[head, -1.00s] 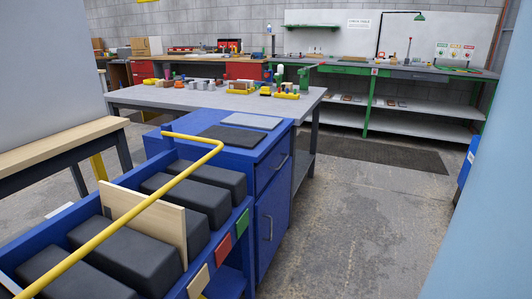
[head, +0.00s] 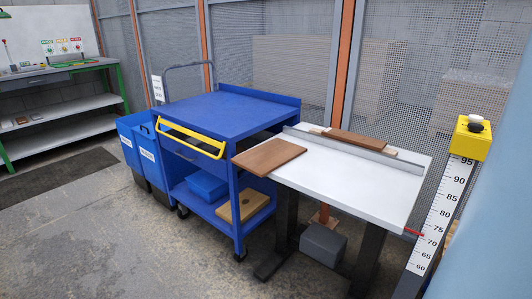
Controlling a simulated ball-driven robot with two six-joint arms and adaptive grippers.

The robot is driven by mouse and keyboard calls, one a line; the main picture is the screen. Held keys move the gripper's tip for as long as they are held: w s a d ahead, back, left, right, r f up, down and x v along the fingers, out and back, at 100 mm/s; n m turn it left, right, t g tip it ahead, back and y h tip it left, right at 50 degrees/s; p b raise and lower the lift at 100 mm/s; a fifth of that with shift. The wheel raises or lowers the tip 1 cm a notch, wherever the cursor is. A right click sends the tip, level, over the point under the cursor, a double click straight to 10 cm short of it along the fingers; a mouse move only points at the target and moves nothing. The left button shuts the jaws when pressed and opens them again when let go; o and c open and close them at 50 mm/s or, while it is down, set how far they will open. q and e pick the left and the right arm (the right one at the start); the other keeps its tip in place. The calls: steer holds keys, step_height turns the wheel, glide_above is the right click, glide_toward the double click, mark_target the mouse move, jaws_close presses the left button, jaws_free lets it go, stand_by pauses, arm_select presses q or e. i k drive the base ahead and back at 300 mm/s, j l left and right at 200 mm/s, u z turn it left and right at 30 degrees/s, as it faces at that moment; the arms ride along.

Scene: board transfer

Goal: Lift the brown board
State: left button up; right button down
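A brown board (head: 270,156) lies flat on the left end of a white-topped table (head: 345,178). Its left part appears to reach past the table's edge, beside the blue cart. A second, narrower brown piece (head: 357,138) lies along the back of the table, behind a grey metal rail (head: 338,139). Neither of my grippers is in view.
A blue cart (head: 225,113) with a yellow handle (head: 190,140) stands left of the table, a blue bin (head: 206,184) on its lower shelf. Blue containers (head: 147,158) stand beyond it. A yellow-topped scale post (head: 450,195) stands right. Floor at front left is clear.

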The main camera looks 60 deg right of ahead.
mark_target(260, 161)
steer(key=z, duration=1.85)
